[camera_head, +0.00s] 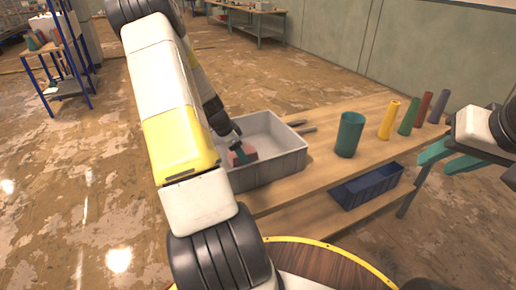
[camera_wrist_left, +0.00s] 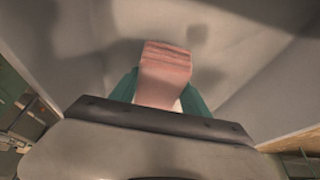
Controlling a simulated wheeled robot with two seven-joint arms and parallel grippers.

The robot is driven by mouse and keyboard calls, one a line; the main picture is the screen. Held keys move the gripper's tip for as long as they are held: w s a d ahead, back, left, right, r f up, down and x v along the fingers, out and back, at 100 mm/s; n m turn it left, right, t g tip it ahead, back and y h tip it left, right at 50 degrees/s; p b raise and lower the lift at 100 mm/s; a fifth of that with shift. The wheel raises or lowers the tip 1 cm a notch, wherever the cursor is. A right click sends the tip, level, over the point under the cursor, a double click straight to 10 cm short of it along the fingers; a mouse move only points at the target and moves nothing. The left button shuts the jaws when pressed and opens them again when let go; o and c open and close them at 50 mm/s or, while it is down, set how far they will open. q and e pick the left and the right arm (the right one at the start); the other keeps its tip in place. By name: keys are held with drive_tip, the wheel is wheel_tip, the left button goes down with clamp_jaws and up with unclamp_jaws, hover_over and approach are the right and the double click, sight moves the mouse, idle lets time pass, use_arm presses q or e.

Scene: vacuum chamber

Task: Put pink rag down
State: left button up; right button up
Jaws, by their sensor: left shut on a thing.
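The pink rag (camera_head: 243,157) is inside the grey bin (camera_head: 291,163), near its left side. It looks like a folded pink block in the left wrist view (camera_wrist_left: 165,68). My left gripper (camera_head: 238,148) reaches down into the bin and is shut on the rag, with teal fingers on both sides of it. Pale bin walls surround it in the wrist view. Whether the rag touches the bin floor cannot be told. My right gripper (camera_head: 447,156) is at the right edge of the head view, with its teal fingers apart and nothing between them.
The bin stands on a wooden table (camera_head: 315,178). A teal cup (camera_head: 349,134) and several coloured cylinders, including a yellow one (camera_head: 389,120), stand to its right. Grey tool-like pieces (camera_head: 299,128) lie behind the bin. A blue bin (camera_head: 368,187) is on the lower shelf.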

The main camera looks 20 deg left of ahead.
use_arm(q)
drive_tip(key=shift+f, duration=1.6)
drive_tip(key=o, duration=1.3)
